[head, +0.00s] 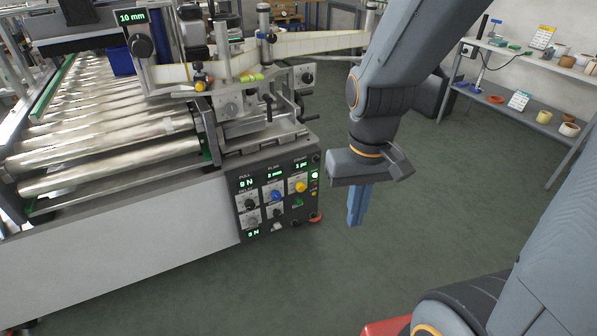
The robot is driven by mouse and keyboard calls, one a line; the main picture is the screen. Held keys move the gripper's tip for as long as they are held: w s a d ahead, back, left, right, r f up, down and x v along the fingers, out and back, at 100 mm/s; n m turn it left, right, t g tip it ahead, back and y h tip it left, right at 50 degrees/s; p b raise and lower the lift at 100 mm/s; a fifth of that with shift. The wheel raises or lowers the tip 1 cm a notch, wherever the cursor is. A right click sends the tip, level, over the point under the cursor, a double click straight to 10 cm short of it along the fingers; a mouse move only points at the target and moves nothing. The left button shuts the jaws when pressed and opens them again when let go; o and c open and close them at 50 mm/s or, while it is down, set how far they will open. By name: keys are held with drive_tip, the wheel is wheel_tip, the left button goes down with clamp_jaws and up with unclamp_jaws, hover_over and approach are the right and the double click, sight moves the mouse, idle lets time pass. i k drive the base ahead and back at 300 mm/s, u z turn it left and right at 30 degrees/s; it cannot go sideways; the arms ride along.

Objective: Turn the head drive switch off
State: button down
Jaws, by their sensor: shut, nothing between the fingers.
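The control panel (262,231) is a dark box front at the end of the roller conveyor, with green readouts and several knobs and switches.
The conveyor (110,130) with metal rollers fills the left. Above the panel stands the labeller head (232,95) with posts, knobs and a pale label web (320,43). A shelf (525,115) with small items is at the right. Green floor (300,290) lies open in front.

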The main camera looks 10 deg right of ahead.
sight(277, 214)
drive_tip(key=u, duration=2.2)
drive_tip(key=k, duration=0.6)
drive_tip(key=z, duration=1.65)
